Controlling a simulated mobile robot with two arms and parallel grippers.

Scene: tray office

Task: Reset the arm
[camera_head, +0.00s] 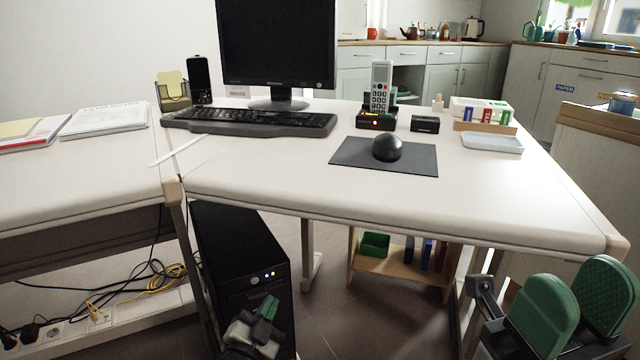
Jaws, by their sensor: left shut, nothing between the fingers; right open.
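My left gripper (265,309) is low at the bottom centre-left, in front of the black computer tower (236,255) and below the desk's front edge. Its green fingers are together with nothing visible between them. My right gripper (575,303) is at the bottom right corner, near and below the desk's right front corner. Its two large green finger pads stand apart with nothing between them. Most of both arms is outside the view.
The white desk (260,185) holds a monitor (276,45), keyboard (250,120), cordless phone (381,85), mouse (388,147) on a dark mat (350,152), and a small pale tray (492,142). A low wooden shelf (390,266) stands beneath. Cables (130,280) lie at lower left. The desk's front middle is clear.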

